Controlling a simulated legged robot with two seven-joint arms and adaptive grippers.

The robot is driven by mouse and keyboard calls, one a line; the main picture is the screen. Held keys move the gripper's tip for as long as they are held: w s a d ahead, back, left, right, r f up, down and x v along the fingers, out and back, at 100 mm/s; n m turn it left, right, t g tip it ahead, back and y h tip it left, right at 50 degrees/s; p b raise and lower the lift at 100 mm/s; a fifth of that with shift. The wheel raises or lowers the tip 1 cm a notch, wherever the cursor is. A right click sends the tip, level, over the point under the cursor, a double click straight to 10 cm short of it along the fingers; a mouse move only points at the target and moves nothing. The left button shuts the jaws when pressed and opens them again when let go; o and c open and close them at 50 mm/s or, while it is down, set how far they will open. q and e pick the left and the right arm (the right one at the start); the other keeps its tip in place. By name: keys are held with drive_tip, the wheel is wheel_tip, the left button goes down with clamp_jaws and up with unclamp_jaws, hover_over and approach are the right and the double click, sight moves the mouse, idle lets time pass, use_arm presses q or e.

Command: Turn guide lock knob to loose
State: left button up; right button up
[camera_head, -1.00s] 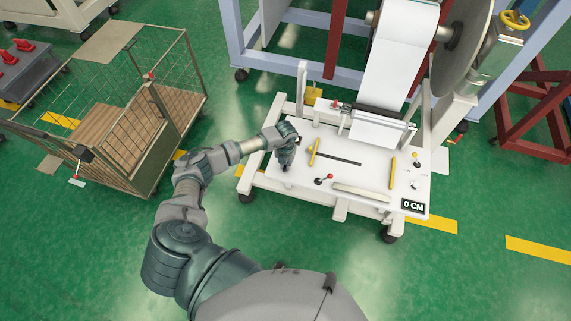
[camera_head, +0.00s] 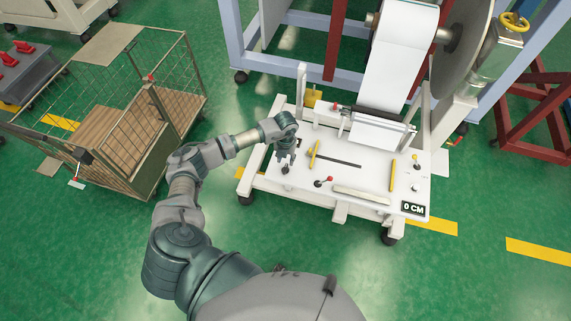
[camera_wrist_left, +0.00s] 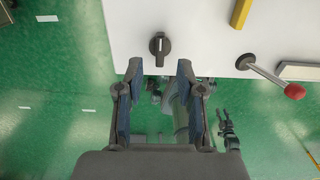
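The guide lock knob is probably the dark knob with a pale stripe (camera_wrist_left: 160,46) near the edge of the white table (camera_head: 345,145). In the wrist view its stripe runs up and down. In the head view a dark knob (camera_head: 285,170) shows just below my left gripper (camera_head: 285,158). In the wrist view that gripper (camera_wrist_left: 158,68) is open and empty, its fingertips on either side of the knob's line and apart from it. A dark gripper-like shape (camera_wrist_left: 228,130), perhaps my right gripper, shows low in the wrist view; its opening is unclear.
A red-ball lever (camera_head: 323,181) stands right of the knob. Yellow bars (camera_head: 313,153) (camera_head: 392,174) flank a dark slot (camera_head: 340,161). A display (camera_head: 413,207) reads 0 CM. A white film roll (camera_head: 400,50) stands behind. A mesh cart (camera_head: 150,160) is left, with green floor between.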

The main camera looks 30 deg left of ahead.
sight(285, 167)
use_arm(q)
wheel_tip(285, 167, up, 6)
drive_tip(key=shift+r, duration=0.2)
drive_tip(key=shift+a, duration=0.1)
idle(0.3)
